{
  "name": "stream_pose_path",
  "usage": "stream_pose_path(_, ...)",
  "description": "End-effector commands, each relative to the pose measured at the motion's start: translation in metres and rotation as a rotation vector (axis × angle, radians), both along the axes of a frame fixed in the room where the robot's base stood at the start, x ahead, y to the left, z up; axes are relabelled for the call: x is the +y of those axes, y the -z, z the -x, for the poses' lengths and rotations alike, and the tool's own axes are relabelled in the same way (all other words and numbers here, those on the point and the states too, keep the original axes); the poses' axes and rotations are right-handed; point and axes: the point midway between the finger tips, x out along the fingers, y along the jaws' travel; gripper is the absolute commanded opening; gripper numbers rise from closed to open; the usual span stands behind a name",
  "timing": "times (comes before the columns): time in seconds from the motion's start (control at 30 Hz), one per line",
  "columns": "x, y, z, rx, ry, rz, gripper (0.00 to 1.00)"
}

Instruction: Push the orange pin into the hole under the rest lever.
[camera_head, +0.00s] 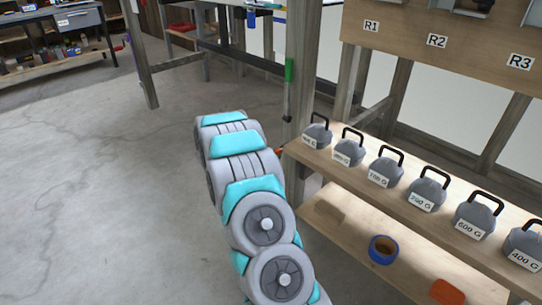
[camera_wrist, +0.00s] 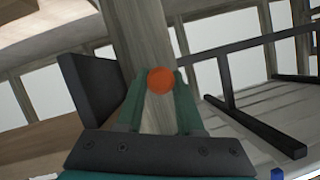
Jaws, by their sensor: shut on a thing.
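The orange pin (camera_wrist: 161,80) shows in the wrist view as a round end between the two teal fingers of my gripper (camera_wrist: 160,96). The fingers are shut on it. A grey wooden post (camera_wrist: 145,35) is right behind it. In the head view my arm reaches to the post (camera_head: 302,65), and a small orange-red bit (camera_head: 280,151) shows at its far end. My gripper is mostly hidden there behind the arm. A lever with a green grip (camera_head: 289,70) hangs on the post, above that spot. The hole is not visible, and I cannot tell whether the pin touches the post.
A wooden shelf (camera_head: 330,158) right of the post holds several grey handled weights. A lower shelf (camera_head: 335,232) carries a blue-rimmed ring (camera_head: 383,250) and an orange block (camera_head: 447,292). A dark plate (camera_wrist: 90,88) stands close left of the fingers. Open concrete floor lies to the left.

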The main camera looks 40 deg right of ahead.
Motion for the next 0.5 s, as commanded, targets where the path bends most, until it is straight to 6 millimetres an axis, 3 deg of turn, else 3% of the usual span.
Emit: stream_pose_path(0.5,-0.012,-0.001,-0.001,-0.001,0.002,0.0,0.0)
